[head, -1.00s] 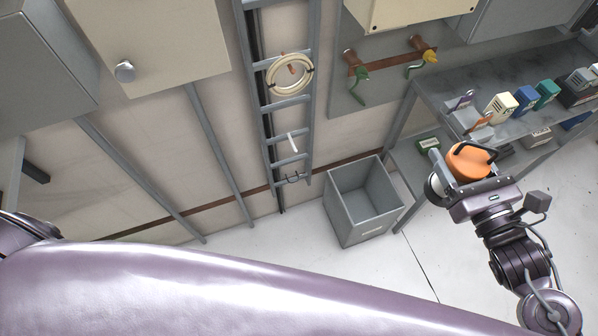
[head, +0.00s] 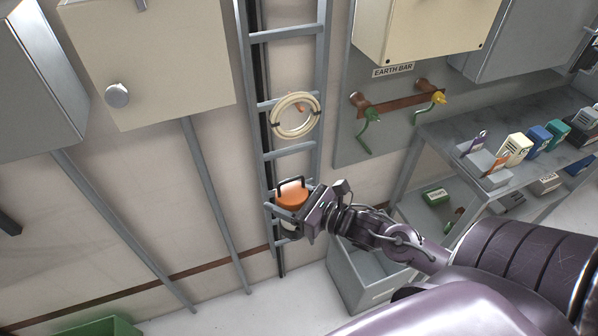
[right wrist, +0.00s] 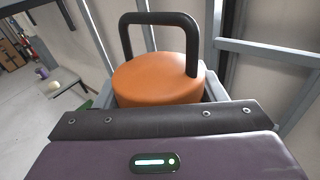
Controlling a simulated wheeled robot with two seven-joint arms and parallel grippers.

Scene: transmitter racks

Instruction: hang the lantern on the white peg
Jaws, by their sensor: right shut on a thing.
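The lantern (head: 291,194) has an orange top and a black loop handle. My right gripper (head: 300,212) is shut on it and holds it upright in front of the lower part of the grey wall ladder. In the right wrist view the lantern's orange top (right wrist: 158,80) stands beyond my gripper, its handle upward and empty. The white peg is not visible now; the lantern and gripper cover that part of the ladder. I cannot tell whether the lantern touches the ladder. My left gripper is out of view.
A cream cable coil (head: 276,118) hangs on the ladder (head: 321,60) above the lantern. A grey open bin (head: 345,283) stands on the floor below my right arm. A shelf unit (head: 440,140) with small boxes is at the right. A green container (head: 100,328) is at bottom left.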

